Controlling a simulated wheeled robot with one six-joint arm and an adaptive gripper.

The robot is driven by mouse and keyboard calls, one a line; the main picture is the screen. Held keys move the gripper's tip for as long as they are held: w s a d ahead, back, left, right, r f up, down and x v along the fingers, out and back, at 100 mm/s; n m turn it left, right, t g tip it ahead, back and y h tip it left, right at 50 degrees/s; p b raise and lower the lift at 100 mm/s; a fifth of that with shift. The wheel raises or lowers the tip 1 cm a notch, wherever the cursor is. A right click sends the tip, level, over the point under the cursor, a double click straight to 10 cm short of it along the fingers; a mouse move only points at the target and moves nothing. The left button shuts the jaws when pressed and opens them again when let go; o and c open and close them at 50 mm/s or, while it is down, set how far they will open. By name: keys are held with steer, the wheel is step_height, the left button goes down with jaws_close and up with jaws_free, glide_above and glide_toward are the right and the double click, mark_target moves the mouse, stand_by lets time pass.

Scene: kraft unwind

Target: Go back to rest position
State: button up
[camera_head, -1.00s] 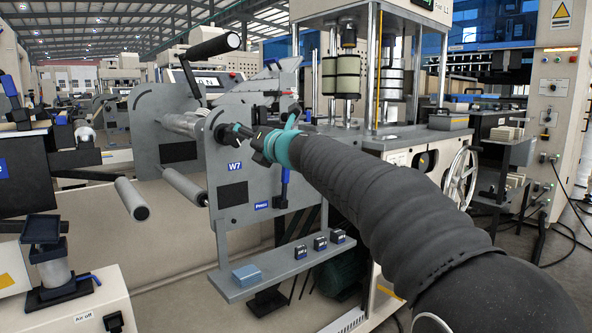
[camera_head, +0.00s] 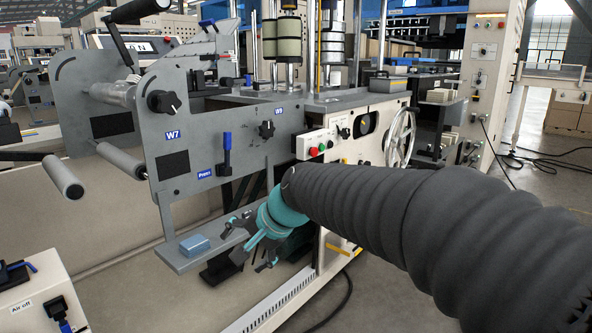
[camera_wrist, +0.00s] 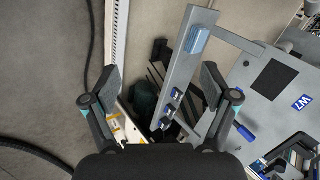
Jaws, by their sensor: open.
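My gripper (camera_head: 246,248) is low in front of the grey shelf (camera_head: 176,262) of the unwind stand, its black fingers partly lost against the dark parts behind. In the wrist view my gripper (camera_wrist: 160,80) is open, with its fingers wide apart and nothing between them in its grip. My black-sleeved arm reaches in from the right. The stand's side plate (camera_head: 225,150) carries the W7 label and black knobs. A black crank handle (camera_head: 142,12) is at the top left.
A light blue block (camera_head: 195,246) lies on the shelf; small dark blocks (camera_wrist: 178,95) on it show in the wrist view. A white handwheel (camera_head: 399,138) is at the right. Rollers (camera_head: 122,160) stick out left. Open floor (camera_head: 545,215) lies at the right.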

steer(key=s+d+f+n+h, duration=0.2)
steer(key=s+d+f+h, duration=0.1)
steer(key=s+d, duration=0.8)
steer(key=s+d+f+n+h, duration=0.2)
steer(key=s+d+f+h, duration=0.1)
steer(key=s+d, duration=0.8)
steer(key=shift+d+f+n+t+h, duration=0.4)
steer(key=shift+d+f, duration=0.2)
steer(key=shift+d, duration=1.3)
